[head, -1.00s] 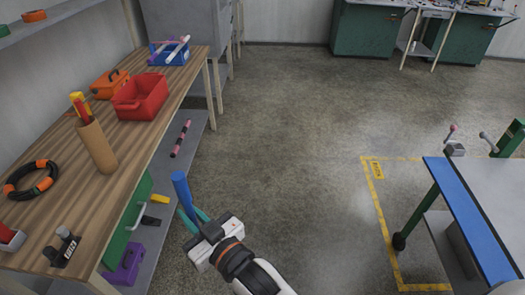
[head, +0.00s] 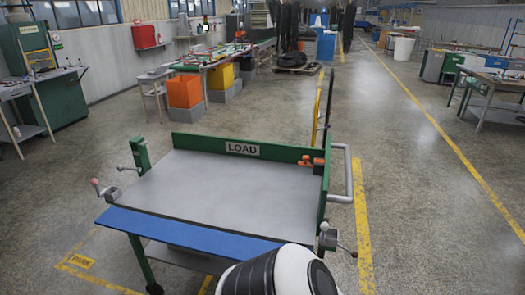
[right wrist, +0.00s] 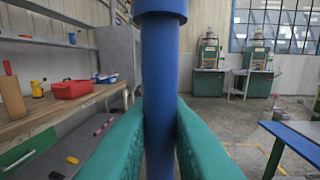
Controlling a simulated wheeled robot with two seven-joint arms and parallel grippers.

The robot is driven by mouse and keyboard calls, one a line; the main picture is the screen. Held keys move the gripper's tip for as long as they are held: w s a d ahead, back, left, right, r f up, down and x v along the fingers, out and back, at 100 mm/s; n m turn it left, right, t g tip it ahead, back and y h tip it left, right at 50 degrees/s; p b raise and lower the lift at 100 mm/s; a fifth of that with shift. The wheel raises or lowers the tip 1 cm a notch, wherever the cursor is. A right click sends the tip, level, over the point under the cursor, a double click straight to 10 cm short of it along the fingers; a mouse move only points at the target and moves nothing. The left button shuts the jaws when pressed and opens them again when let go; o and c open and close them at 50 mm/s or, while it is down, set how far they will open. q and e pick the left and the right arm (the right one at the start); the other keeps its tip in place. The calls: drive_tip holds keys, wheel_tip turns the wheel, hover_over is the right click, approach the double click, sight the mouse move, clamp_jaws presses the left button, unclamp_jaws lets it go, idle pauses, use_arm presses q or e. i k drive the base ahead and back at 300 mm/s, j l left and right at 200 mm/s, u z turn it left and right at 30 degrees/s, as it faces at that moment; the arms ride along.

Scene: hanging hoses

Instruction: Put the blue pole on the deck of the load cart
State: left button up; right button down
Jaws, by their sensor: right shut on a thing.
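The blue pole (right wrist: 159,95) stands upright in the right wrist view, between the green fingers of my right gripper (right wrist: 160,145), which is shut on it. A wider blue collar shows at its top, and its lower end is hidden. The load cart's grey deck (head: 215,190) is in the middle of the head view, with a green back board labelled LOAD and a blue front edge. The deck's surface is mostly bare. In the head view only part of my arm shows at the bottom. My left gripper is in neither view.
An orange item (head: 311,162) sits at the deck's back right corner. A grey handle (head: 346,175) is on the cart's right side. Clamps with levers are at its front corners. In the right wrist view a wooden workbench (right wrist: 40,112) with a red bin (right wrist: 73,89) is on the left.

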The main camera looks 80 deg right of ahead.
sight(221, 187)
drive_tip(key=i+l+z, duration=0.1)
drive_tip(key=z, duration=0.35)
drive_tip(key=i+l+z, duration=0.15)
drive_tip(key=z, duration=0.3)
drive_tip(key=i+l+z, duration=0.15)
drive_tip(key=z, duration=0.25)
drive_tip(key=i+l+z, duration=0.15)
drive_tip(key=z, duration=0.3)
drive_tip(key=i+z, duration=0.3)
drive_tip(key=i, duration=0.75)
